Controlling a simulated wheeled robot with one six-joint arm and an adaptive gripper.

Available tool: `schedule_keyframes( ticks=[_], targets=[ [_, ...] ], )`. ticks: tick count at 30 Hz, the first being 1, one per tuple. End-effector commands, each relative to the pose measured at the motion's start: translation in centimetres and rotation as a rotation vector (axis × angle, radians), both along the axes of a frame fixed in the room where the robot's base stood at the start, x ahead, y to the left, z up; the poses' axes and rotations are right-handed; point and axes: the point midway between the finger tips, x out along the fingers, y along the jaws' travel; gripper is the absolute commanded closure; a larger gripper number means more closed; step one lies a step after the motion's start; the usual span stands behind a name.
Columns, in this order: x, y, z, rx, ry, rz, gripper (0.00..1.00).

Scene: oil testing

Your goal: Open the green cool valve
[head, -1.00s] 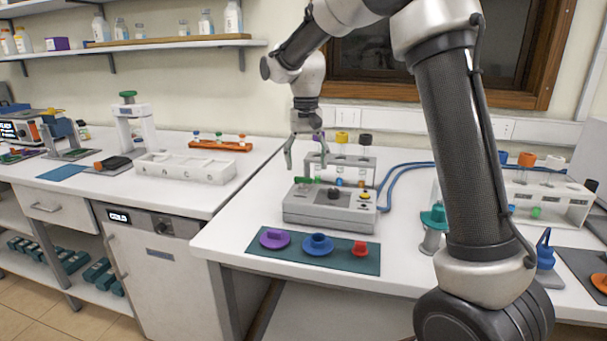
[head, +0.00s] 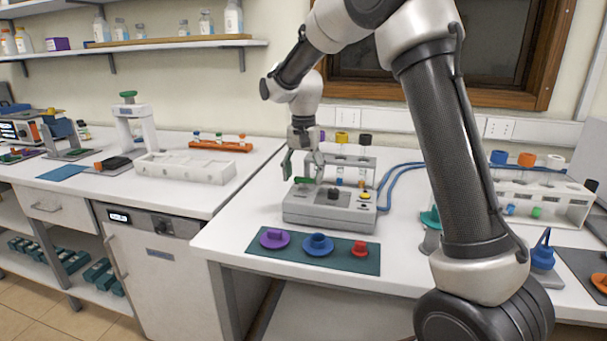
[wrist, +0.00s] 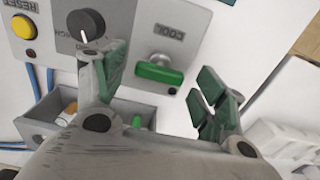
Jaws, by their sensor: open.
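The green cool valve (wrist: 160,73) is a green bar handle on a metal stem below the "COOL" label in the wrist view. It sits on the grey control box (head: 318,213), at its left side in the head view. My gripper (wrist: 160,85) is open, with its green-padded fingers on either side of the valve handle in the picture. The handle is between the fingers and appears free of both. In the head view my gripper (head: 303,172) hangs over the left end of the box, partly hiding the valve.
The box also carries a black knob (wrist: 86,24) and a yellow reset button (wrist: 22,27). A tube rack (head: 358,160) stands right behind it. A green mat (head: 347,262) with purple, blue and red parts lies in front. Blue hoses (head: 395,175) run right.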

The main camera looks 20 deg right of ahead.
Motion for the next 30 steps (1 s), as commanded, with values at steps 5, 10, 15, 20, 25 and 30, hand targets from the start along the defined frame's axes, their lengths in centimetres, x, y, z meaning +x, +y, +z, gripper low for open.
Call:
schedule_keyframes(
  ticks=[5,10,15,20,25,30],
  targets=[
    [0.0,0.0,0.01,0.0,0.0,0.0,0.34],
    [0.0,0.0,0.02,0.0,0.0,0.0,0.65],
    [-0.01,0.01,0.03,0.0,0.0,0.001,0.74],
    [-0.01,0.01,0.03,0.0,0.0,0.018,0.74],
    [-0.01,0.0,0.04,0.0,0.0,0.077,0.74],
    [-0.01,0.0,0.04,0.0,0.0,0.192,0.74]
  ],
)
